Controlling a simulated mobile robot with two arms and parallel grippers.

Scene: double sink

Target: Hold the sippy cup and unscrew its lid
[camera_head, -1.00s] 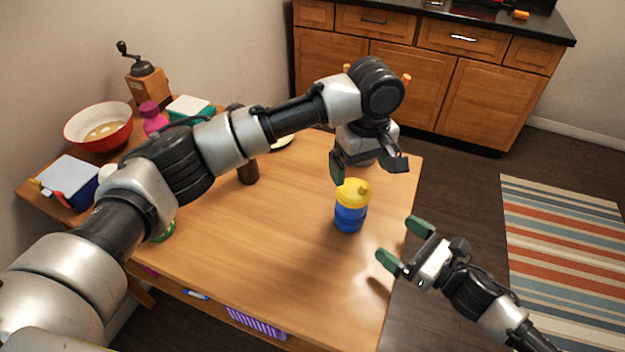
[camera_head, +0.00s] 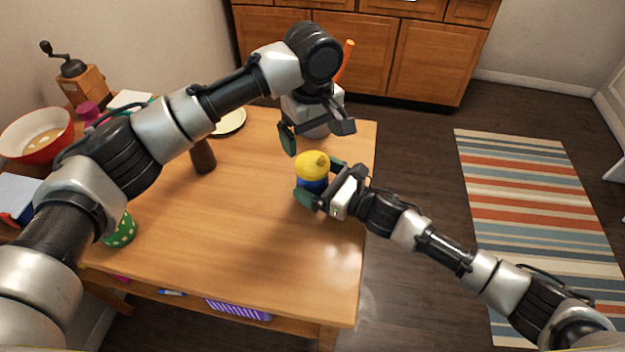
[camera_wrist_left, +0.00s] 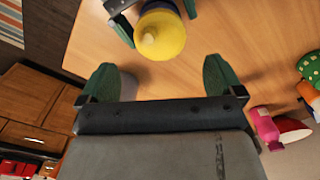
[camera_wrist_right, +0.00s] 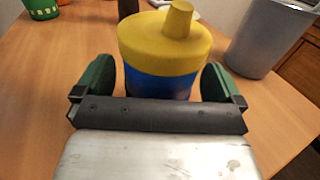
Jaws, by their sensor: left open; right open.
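The sippy cup stands upright on the wooden table, with a yellow spouted lid (camera_head: 313,164) on a blue body (camera_head: 311,184). It also shows in the right wrist view (camera_wrist_right: 165,50). My right gripper (camera_head: 320,184) is open, with its green fingers on either side of the cup's blue body. In the right wrist view a gap shows between the cup and the fingers. My left gripper (camera_head: 318,140) is open and empty, above and behind the cup. In the left wrist view the yellow lid (camera_wrist_left: 160,34) lies beyond its fingertips.
A grey cup (camera_wrist_right: 270,38) stands behind the sippy cup. A dark brown bottle (camera_head: 203,156), a plate (camera_head: 231,121), a green cup (camera_head: 122,231) and a red bowl (camera_head: 37,135) stand further left. The table's front middle is clear.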

